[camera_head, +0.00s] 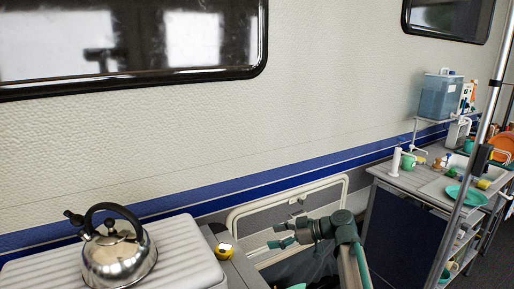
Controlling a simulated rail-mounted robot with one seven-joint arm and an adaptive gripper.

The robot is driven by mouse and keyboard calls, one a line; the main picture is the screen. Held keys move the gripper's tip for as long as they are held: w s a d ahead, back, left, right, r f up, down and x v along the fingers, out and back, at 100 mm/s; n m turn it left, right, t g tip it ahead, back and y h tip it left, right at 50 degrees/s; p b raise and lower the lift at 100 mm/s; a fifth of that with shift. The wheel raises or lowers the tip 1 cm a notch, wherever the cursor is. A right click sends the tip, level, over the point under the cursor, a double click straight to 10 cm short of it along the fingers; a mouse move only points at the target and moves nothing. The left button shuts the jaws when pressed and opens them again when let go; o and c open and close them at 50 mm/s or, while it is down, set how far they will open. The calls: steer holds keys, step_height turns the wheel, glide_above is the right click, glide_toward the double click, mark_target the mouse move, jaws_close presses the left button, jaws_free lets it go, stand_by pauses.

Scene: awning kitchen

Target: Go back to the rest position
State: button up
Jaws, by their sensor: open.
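My gripper (282,235) is at the lower middle of the head view, on the end of my arm. Its green-grey fingers point left and are apart, with nothing visible between them. It is in front of a white-framed hatch in the wall, to the right of a small yellow and dark object (224,251) on a grey surface. The lower part of my arm runs out of the bottom of the picture.
A steel kettle (118,258) stands on a ribbed pale lid (185,250) at lower left.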

steer(key=s+d+f+m+g+h+p, duration=0.1)
steer(key=s+d+f+m+h, duration=0.15)
steer(key=s+f+m, duration=0.6)
steer(key=s+d+f+m+g+h, duration=0.1)
steer(key=s+d+f+g+h, duration=0.2)
steer(key=f, duration=1.1)
steer(key=s+d+f+m+h+p, duration=0.15)
steer(key=s+f+m+h, duration=0.3)
steer(key=f, duration=0.65)
steer(key=s+d+f+g+h+p, duration=0.1)
steer(key=s+f, duration=0.3)
steer(key=s, duration=0.7)
steer(key=s+d+f+g+h+p, duration=0.1)
steer(key=s+f+g, duration=0.2)
steer(key=s, duration=0.8)
steer(key=s+d+f+g+h+p, duration=0.1)
steer(key=s+f+g, duration=0.1)
steer(key=s+f, duration=0.4)
steer(key=s, duration=0.4)
steer(key=shift+s+f+m, duration=0.35)
steer(key=shift+s+m, duration=0.05)
